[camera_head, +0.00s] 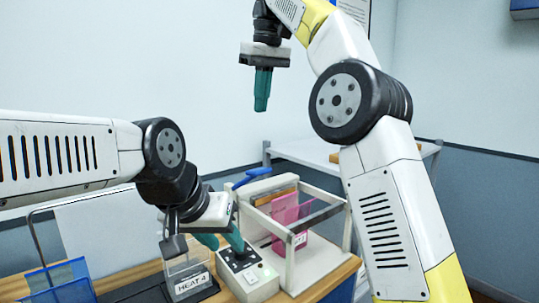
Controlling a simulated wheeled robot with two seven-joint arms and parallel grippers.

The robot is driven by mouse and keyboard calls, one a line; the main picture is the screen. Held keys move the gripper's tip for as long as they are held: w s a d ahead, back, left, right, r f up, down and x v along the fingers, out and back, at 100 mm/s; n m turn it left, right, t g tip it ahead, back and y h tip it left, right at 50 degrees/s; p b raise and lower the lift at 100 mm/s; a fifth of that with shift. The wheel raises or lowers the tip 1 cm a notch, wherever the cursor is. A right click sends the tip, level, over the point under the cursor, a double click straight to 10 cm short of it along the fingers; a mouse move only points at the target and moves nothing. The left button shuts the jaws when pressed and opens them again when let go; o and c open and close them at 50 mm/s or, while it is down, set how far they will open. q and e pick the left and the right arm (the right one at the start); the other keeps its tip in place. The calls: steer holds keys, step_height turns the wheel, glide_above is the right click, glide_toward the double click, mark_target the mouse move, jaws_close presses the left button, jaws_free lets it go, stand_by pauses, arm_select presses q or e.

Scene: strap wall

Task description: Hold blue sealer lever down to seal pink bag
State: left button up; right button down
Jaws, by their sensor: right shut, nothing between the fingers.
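The blue sealer lever (251,176) sticks up at the back left of the white-framed sealer (290,262) and looks raised. The pink bag (286,212) stands upright inside the sealer frame, with a small white label low on it. My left gripper (222,243) is in front of and left of the sealer, below the lever, over the control box. Its two teal fingers look apart, with nothing visible between them. My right gripper (261,104) is shut and empty, pointing down in the air well above the lever. Neither gripper touches the lever.
A grey control box (258,280) with buttons stands before the sealer. A "HEAT 4" card (191,284) in a clear holder is left of it. A blue rack (58,283) is at the lower left. A white table (300,150) stands behind. My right arm covers the right side.

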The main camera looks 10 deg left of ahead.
glide_above(259, 169)
steer(key=f, duration=1)
steer(key=shift+w+a, duration=0.15)
steer(key=shift+w, duration=0.15)
steer(key=shift+s+d+f, duration=0.15)
steer(key=shift+f, duration=0.8)
steer(key=shift+s+d+f, duration=0.15)
steer(key=shift+f, duration=0.75)
